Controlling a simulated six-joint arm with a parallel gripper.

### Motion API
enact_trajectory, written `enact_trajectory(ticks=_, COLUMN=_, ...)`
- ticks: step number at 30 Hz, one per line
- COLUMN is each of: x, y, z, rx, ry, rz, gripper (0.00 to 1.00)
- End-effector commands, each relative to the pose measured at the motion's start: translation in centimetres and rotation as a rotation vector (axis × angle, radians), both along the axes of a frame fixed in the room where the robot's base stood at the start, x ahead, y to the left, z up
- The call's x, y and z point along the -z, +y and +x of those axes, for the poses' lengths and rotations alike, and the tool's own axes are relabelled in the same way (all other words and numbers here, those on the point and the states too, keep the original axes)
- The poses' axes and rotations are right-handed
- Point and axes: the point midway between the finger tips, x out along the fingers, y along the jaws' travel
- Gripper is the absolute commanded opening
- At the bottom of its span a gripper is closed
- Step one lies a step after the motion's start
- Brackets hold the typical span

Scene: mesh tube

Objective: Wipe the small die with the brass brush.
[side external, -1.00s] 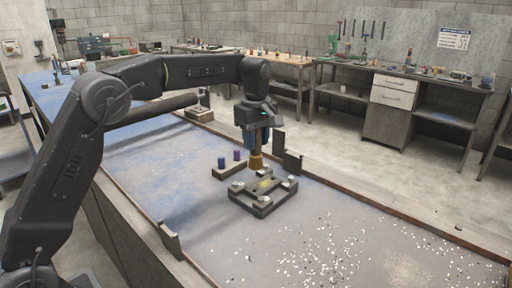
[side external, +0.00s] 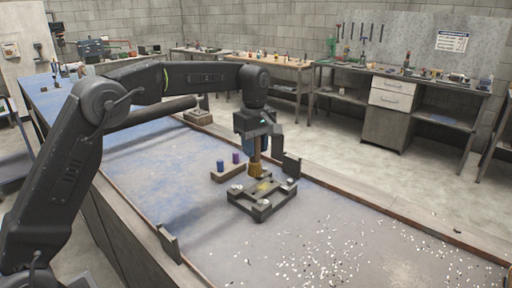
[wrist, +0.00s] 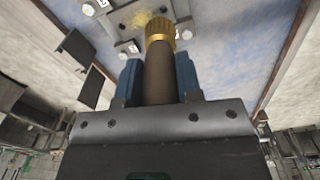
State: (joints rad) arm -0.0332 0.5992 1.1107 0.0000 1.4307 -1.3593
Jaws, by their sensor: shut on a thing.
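The brass brush has a brown handle (wrist: 158,82) and a brass-coloured head (side external: 257,171). My gripper (side external: 257,146) is shut on the handle, with a blue finger on each side in the wrist view. The brush hangs upright, head down, at the far edge of a dark grey block-like die (side external: 263,207) with pale fittings at its corners. A yellowish patch (side external: 265,186) lies in the middle of the die, close to the brush head. The die also shows at the top of the wrist view (wrist: 125,35), partly hidden by the brush. I cannot tell whether the bristles touch it.
A holder (side external: 229,173) with a blue and a purple cylinder stands behind-left of the die. A dark upright plate (side external: 291,165) stands at its right. Pale scraps (side external: 310,250) litter the front right of the bench.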

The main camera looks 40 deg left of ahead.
Motion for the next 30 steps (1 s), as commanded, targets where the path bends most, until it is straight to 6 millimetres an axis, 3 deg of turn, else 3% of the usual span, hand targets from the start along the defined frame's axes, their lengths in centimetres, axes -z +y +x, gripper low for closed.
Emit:
enact_trajectory(ticks=19, x=6.2, y=0.0, z=-0.1, rx=0.000, ry=0.004, rz=0.000, gripper=0.09)
enact_trajectory(ticks=30, x=6.6, y=0.0, z=3.5, rx=0.000, ry=0.000, rz=0.000, gripper=0.09)
